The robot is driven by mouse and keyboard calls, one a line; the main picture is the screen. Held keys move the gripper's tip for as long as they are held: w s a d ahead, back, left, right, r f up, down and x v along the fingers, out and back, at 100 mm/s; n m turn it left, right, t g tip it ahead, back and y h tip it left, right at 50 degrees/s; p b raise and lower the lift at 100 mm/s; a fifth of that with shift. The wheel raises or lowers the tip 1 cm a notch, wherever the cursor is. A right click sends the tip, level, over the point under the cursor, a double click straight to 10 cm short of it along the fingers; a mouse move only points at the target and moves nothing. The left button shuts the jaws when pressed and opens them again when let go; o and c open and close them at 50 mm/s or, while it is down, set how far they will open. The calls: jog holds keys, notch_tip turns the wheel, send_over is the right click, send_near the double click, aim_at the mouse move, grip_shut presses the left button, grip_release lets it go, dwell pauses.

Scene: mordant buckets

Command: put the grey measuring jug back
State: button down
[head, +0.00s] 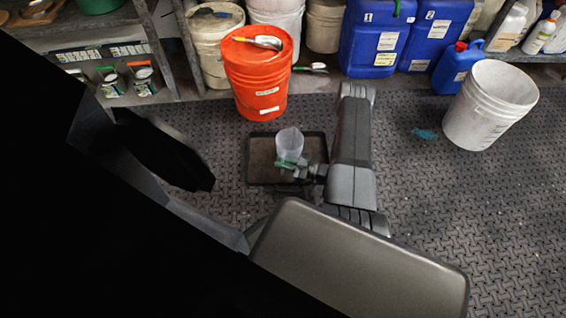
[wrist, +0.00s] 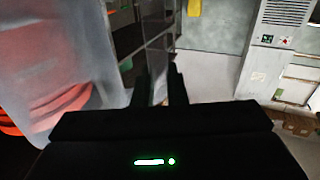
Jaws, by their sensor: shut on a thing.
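The grey measuring jug (head: 289,144) is a translucent, pale cup, seen in front of or above a dark tray (head: 258,179) on the floor. My gripper (head: 300,170) is at the jug's lower side, shut on it. In the wrist view the jug (wrist: 62,55) fills the left side, and an orange-red shape shows through it. The fingers (wrist: 160,88) close around a narrow upright strip, seemingly its handle. A green patch shows at the jug's base in the head view; I cannot tell what it is. Whether the jug touches the tray is unclear.
An orange bucket (head: 258,82) with a metal scoop (head: 264,42) on its lid stands behind the tray. A white bucket (head: 488,104), a teal patch (head: 424,134) and blue canisters (head: 375,40) are to the right. Patterned floor right of my arm is mostly clear.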

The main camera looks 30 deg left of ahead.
jog(key=shift+f, duration=0.65)
jog(key=c, duration=1.4)
grip_release()
jog(key=d+p, duration=0.1)
jog(key=d, duration=0.3)
jog(key=w+d+p, duration=0.1)
jog(key=d, duration=0.4)
jog(key=w+d+p, duration=0.1)
jog(key=d, duration=0.3)
jog(key=shift+d, duration=0.35)
